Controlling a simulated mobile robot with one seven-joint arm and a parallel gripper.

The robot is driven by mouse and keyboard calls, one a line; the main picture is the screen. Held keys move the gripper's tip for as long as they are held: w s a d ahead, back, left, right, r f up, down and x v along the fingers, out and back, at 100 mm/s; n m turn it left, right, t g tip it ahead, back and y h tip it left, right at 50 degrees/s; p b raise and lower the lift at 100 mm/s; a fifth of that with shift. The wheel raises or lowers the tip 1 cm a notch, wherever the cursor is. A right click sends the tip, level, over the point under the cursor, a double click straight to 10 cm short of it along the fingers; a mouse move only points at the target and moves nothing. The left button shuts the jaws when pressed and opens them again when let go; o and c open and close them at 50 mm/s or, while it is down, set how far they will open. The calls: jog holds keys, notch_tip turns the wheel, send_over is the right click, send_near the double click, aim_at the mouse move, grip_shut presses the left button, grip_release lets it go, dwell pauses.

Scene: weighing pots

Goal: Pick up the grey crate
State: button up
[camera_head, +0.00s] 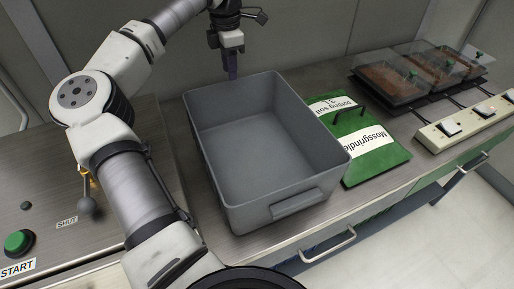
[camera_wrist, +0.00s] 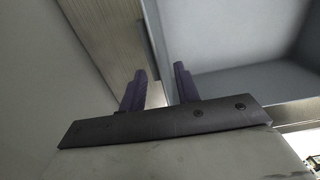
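The grey crate (camera_head: 262,192) stands upright on the metal worktop, open at the top and empty inside. A handle sticks out from its near wall. My gripper (camera_head: 231,76) points down at the crate's far rim, near the middle of that side. In the wrist view, the two dark fingers of my gripper (camera_wrist: 158,68) are apart, with nothing clearly held. The crate's wall and inside (camera_wrist: 225,35) fill the upper right there. The rim runs down toward the gap between the fingers. I cannot tell whether the wall sits between them.
A green bag (camera_head: 375,158) lies against the crate's right side. Trays of brown soil under clear lids (camera_head: 395,82) stand at the back right, near a pale switch strip (camera_head: 465,124). A green start button (camera_head: 18,242) and a lever (camera_head: 88,205) are at the left.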

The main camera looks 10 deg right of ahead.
aim_at(231, 83)
jog(key=shift+f+p, duration=0.65)
jog(key=shift+f, duration=2.15)
jog(key=shift+c, duration=0.2)
grip_shut()
jog(key=shift+w, duration=0.1)
